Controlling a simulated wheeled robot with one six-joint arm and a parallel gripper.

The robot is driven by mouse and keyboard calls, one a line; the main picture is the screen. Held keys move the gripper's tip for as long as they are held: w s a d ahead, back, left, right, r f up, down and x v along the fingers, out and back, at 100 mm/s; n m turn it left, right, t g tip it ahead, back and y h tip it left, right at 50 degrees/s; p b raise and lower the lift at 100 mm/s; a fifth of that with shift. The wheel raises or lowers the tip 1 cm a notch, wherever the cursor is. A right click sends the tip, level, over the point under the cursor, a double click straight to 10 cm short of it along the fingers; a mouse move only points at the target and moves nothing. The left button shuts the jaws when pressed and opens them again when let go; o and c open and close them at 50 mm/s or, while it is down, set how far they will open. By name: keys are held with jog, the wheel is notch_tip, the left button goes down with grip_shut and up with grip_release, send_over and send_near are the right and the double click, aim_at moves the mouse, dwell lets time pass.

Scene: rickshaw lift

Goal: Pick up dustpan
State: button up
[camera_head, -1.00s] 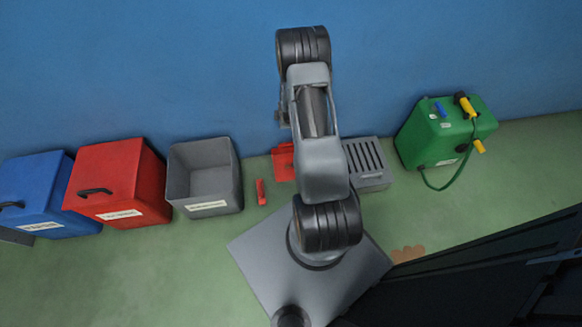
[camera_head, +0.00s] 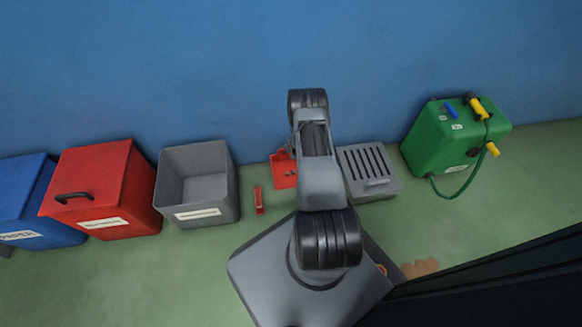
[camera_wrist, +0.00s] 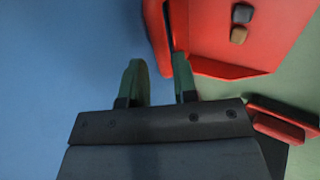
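The red dustpan (camera_head: 283,172) lies on the floor near the blue wall, partly hidden by my arm in the head view. A narrow red part of the dustpan reaches down toward this gap. I cannot tell whether it lies between the fingers or beyond them. My gripper is hidden behind my arm in the head view.
A small red object (camera_head: 258,200) lies left of the dustpan. A grey open bin (camera_head: 205,212), a red bin (camera_head: 130,215) and a blue bin (camera_head: 28,225) stand further left. A grey slatted box (camera_head: 385,187) sits close on the right, and a green canister (camera_head: 435,150) stands beyond it.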

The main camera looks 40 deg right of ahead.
jog(key=b+x, duration=0.3)
jog(key=x, duration=0.2)
jog(key=shift+w+d+f+b, duration=0.1)
jog(key=shift+w+f+b, duration=0.05)
jog(key=shift+b, duration=0.2)
jog(key=shift+c, duration=0.2)
grip_shut()
